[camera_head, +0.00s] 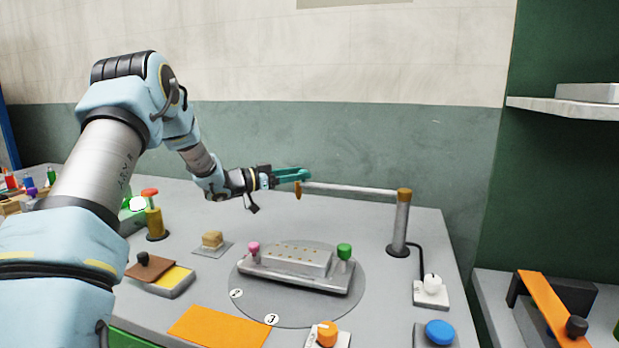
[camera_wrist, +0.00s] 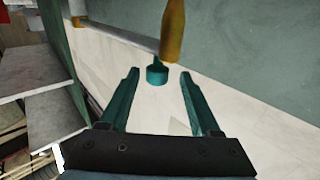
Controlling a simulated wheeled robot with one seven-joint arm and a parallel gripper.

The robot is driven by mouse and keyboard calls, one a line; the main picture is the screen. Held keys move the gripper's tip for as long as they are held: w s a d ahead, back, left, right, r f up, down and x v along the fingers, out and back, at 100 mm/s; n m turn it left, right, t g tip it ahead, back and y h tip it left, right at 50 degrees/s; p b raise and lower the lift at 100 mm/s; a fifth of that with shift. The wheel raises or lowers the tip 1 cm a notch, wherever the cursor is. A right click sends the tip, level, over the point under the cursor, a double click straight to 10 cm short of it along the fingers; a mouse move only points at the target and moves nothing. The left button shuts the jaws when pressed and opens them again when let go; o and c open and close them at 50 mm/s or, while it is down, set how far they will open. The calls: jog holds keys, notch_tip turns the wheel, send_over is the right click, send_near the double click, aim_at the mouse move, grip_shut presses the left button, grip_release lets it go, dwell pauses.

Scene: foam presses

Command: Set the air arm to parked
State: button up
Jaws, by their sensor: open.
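The air arm (camera_head: 350,188) is a thin grey bar running left from the brass-capped top of a grey post (camera_head: 401,222) at the right of the table. A short brass piece (camera_head: 298,190) hangs at its free left end. My gripper (camera_head: 306,174), with teal fingers, is open at that free end. In the wrist view the brass piece (camera_wrist: 173,30) lies beyond the open fingers, not clearly between them. The bar (camera_wrist: 118,39) runs to the upper left there. A small teal piece (camera_wrist: 157,75) shows between the fingertips; I cannot tell what it is.
Below the bar, a grey round plate (camera_head: 260,312) carries a metal mould (camera_head: 297,262) with pink and green knobs. A white-knobbed switch (camera_head: 431,290), a blue button (camera_head: 439,332) and an orange knob (camera_head: 327,333) stand at the front right. The wall is close behind.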

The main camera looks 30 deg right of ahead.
jog(key=a+b, duration=0.1)
jog(key=a, duration=0.4)
jog(key=shift+a, duration=0.3)
